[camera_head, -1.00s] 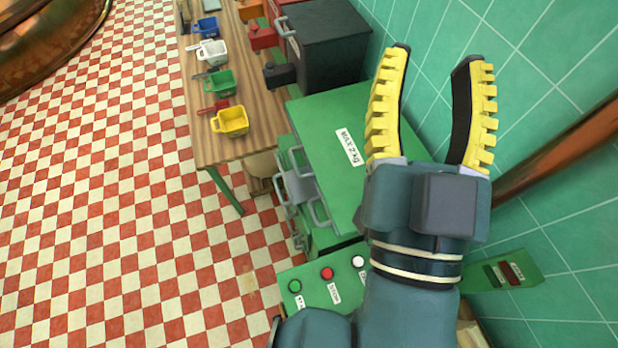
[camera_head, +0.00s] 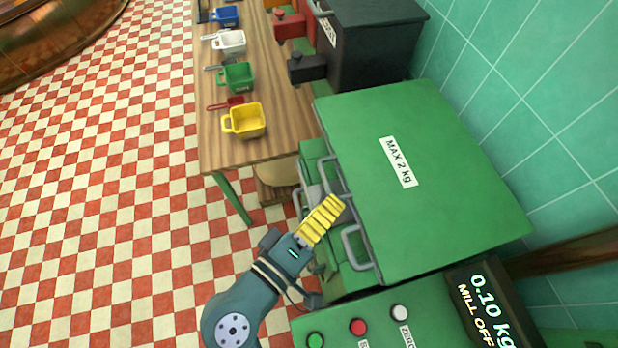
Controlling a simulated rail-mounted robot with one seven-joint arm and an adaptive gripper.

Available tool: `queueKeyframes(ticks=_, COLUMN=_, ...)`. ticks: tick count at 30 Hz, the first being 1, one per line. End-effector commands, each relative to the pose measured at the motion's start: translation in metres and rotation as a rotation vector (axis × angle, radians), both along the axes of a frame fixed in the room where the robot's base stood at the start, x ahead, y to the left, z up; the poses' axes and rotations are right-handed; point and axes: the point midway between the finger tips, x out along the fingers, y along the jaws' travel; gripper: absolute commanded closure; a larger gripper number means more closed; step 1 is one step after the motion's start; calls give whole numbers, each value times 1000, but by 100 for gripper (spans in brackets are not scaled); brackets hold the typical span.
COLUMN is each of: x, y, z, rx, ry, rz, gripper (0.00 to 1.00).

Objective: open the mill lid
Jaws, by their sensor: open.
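The green mill lid (camera_head: 440,190) lies flat over the top of the mill, with a white "MAX 2 kg" label on it; it looks closed. Two grey handles show along its left edge, an upper handle (camera_head: 334,178) and a lower handle (camera_head: 356,250). My gripper (camera_head: 335,206) is at the lid's left side, its yellow ribbed fingers pointing up and right towards the gap between the handles. The fingers are seen side-on and overlap, with nothing visible held. I cannot tell whether the fingertips touch the lid's edge or a handle.
The mill's control panel (camera_head: 375,330) has green, red and white buttons. A display (camera_head: 482,310) reads "0.10 kg MILL OFF". A wooden table (camera_head: 215,130) holds several coloured scoops, including a yellow one (camera_head: 245,121). A dark box (camera_head: 375,50) stands behind the lid; a tiled wall is right.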

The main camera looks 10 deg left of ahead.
Motion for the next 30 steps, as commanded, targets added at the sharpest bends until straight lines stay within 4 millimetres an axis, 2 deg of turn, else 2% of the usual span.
queueKeyframes(ticks=1, x=-9, y=21, z=-56, rx=-51, ry=45, rz=55, gripper=57)
queueKeyframes(ticks=3, x=-19, y=42, z=-88, rx=-81, ry=84, rz=119, gripper=57)
queueKeyframes(ticks=6, x=-27, y=59, z=-107, rx=-98, ry=105, rz=174, gripper=57)
queueKeyframes(ticks=10, x=-23, y=64, z=-106, rx=-98, ry=105, rz=190, gripper=57)
queueKeyframes(ticks=14, x=-5, y=54, z=-107, rx=-95, ry=105, rz=184, gripper=57)
queueKeyframes(ticks=24, x=71, y=24, z=-119, rx=-95, ry=105, rz=183, gripper=57)
queueKeyframes(ticks=30, x=109, y=9, z=-125, rx=-94, ry=105, rz=186, gripper=57)
